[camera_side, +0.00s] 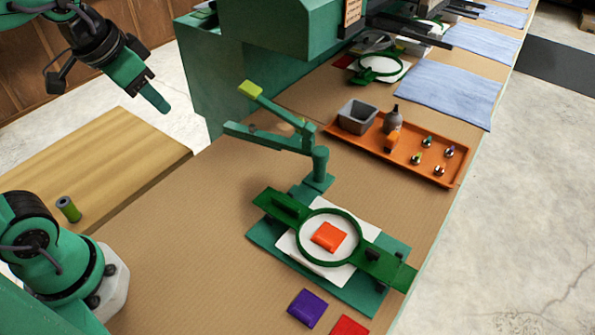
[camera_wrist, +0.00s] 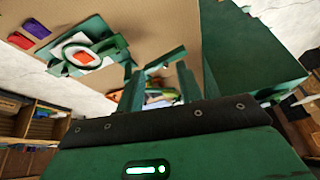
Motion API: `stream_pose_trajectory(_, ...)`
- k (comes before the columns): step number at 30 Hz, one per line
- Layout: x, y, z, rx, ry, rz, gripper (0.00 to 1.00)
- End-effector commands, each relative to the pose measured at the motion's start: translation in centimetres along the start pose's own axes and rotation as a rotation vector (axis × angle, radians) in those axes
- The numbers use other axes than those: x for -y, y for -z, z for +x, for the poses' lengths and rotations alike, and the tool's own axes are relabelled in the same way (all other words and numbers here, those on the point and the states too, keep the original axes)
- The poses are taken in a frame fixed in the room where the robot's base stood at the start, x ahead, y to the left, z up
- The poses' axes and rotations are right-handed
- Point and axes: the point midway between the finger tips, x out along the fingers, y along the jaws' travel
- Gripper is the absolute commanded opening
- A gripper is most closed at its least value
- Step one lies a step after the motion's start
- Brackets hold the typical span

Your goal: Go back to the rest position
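My gripper (camera_side: 158,103) is raised at the upper left in the side view, clear of the bench and its contents. In the wrist view my gripper's two green fingers (camera_wrist: 160,88) stand apart with nothing held between them. An orange-red patch (camera_side: 327,236) lies inside the green hoop (camera_side: 302,239) on white cloth, on a green stand. The hoop also shows in the wrist view (camera_wrist: 120,43), upper left. A purple patch (camera_side: 307,307) and a red patch (camera_side: 348,326) lie on the bench in front of it.
A green jointed arm (camera_side: 265,138) rises behind the hoop. An orange tray (camera_side: 352,143) holds a grey bin, a bottle and small bobbins. A green machine (camera_side: 265,50) stands at the back. A thread spool (camera_side: 68,208) stands on the wooden board (camera_side: 120,165). The bench's middle left is clear.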

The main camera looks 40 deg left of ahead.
Motion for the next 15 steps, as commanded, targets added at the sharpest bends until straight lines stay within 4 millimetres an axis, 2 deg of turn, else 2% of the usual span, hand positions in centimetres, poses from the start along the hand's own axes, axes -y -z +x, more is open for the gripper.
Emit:
stream_pose_trajectory(1,0.1,-1.0,-0.1,-0.016,0.005,-0.026,0.36)
stream_pose_trajectory(6,0.2,-3.5,0.0,-0.051,0.014,-0.099,0.36)
stream_pose_trajectory(15,0.2,-5.0,0.3,-0.072,0.019,-0.146,0.36)
